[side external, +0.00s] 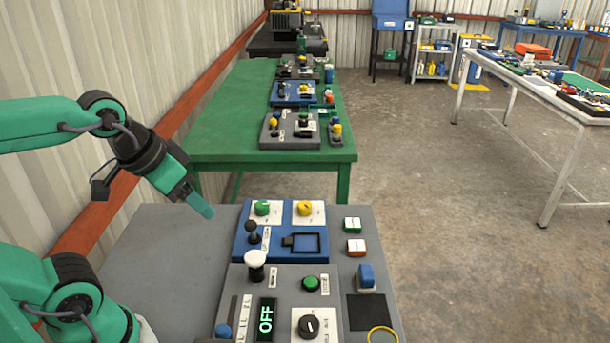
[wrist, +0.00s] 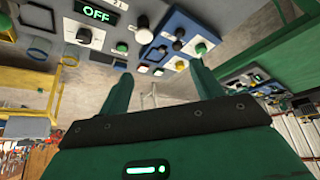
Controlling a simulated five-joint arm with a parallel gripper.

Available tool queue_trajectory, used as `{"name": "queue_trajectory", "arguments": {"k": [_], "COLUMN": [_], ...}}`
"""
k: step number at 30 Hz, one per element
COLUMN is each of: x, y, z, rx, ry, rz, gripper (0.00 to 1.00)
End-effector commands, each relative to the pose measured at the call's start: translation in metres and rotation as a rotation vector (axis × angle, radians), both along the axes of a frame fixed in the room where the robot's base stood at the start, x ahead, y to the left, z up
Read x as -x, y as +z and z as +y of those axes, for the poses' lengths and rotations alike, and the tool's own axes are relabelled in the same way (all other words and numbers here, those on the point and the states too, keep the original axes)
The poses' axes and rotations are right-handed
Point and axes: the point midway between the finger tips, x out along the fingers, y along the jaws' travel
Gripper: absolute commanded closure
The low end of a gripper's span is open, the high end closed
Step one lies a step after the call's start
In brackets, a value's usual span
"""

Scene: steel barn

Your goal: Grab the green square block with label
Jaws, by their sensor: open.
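The green square block (side external: 352,225) with a white label on top lies on the right part of the grey board in the side view. An orange-red block with a similar white label (side external: 356,246) lies just in front of it. My gripper (side external: 203,206) hangs in the air left of the blue panel, well apart from the green block. In the wrist view my gripper (wrist: 164,78) shows two green fingers spread apart with nothing between them.
A blue panel (side external: 279,244) with knobs and a black lever stands between my gripper and the block. The board's left side is clear.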

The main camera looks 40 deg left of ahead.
Motion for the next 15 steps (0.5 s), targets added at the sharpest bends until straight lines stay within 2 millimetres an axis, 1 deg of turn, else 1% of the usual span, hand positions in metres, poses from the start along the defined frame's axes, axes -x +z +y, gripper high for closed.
{"name": "queue_trajectory", "arguments": {"k": [5,8,11,15], "x": [-0.005,-0.013,-0.026,-0.049], "y": [0.004,0.008,0.015,0.025], "z": [0.000,-0.001,-0.002,-0.003], "rx": [0.006,0.014,0.025,0.047], "ry": [0.009,0.022,0.043,0.084], "rz": [0.007,0.018,0.035,0.063], "gripper": [0.35,0.35,0.35,0.35]}}
